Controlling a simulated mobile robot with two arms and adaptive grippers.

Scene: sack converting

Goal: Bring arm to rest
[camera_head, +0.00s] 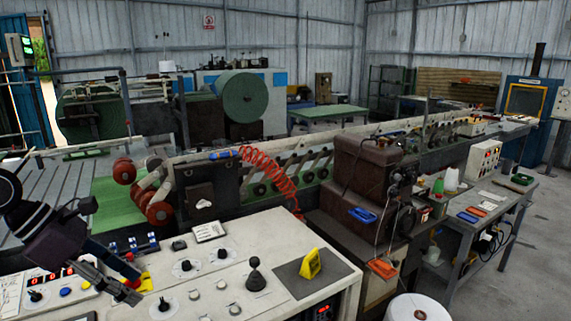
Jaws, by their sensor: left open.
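My left arm comes in at the left edge of the head camera view. Its open gripper (136,285) hangs over the left part of the pale control console. Its two dark fingers are apart and point down to the right. A small yellow object (145,282) on the console shows right by the fingertips. I see nothing held between the fingers, and I cannot tell whether they touch the yellow object. My right gripper is not in view.
A side table (480,208) stands right. Open floor (535,275) lies at far right.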

